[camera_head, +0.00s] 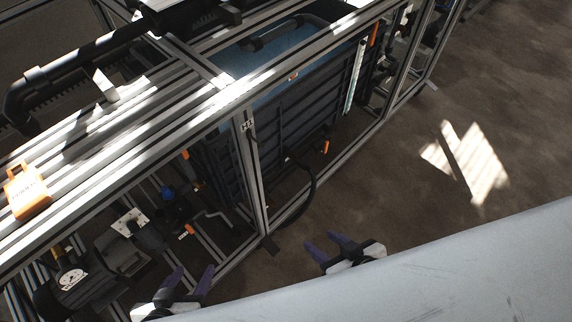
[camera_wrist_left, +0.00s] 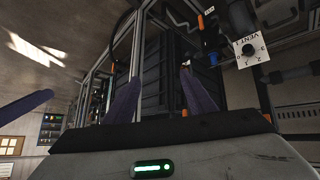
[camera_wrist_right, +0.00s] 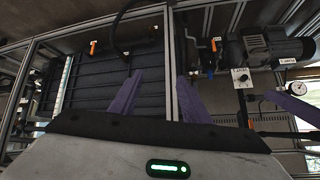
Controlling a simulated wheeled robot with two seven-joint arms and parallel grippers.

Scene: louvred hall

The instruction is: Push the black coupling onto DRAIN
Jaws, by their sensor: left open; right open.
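I cannot make out the black coupling or a readable DRAIN marking in any view. A black hose (camera_head: 306,200) loops down at the front of the frame, below the dark tank (camera_head: 295,125); it also shows in the right wrist view (camera_wrist_right: 119,32). I cannot tell what its end carries. My left gripper (camera_head: 192,276) is open and empty in front of the frame, near the pump. My right gripper (camera_head: 324,245) is open and empty in front of the frame, right of the hose. Both grippers stand apart from the hose.
An aluminium frame (camera_head: 247,165) encloses the tank. A motor pump (camera_wrist_right: 258,47) and a gauge (camera_head: 70,278) sit at its side. A VENT plate (camera_wrist_left: 250,52) carries a knob. An orange block (camera_head: 27,192) lies on the top rails. Bare floor (camera_head: 400,195) is free at right.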

